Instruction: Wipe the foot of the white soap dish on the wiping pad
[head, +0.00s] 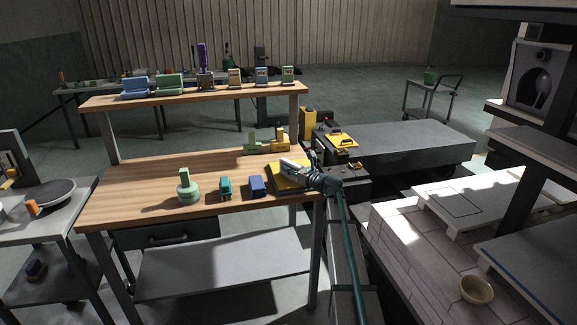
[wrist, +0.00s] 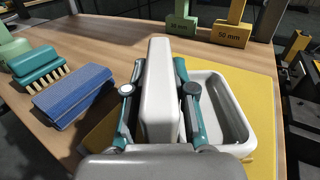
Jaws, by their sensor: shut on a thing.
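The white soap dish (wrist: 235,118) is in the middle of the wrist view, with an open basin on the right and a thick upright white part in the middle. My gripper (wrist: 158,88) is shut on that upright part, one teal finger on each side. In the head view the dish (head: 291,164) shows small at my gripper (head: 306,174). The yellow wiping pad (wrist: 264,100) lies under the dish on the wooden table; its edge also shows in the head view (head: 280,185). The foot of the dish is hidden, so I cannot tell whether it touches the pad.
Behind stand a green block (wrist: 181,22) and a yellow block marked 50 mm (wrist: 232,33). A raised shelf (head: 200,94) holds several items.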

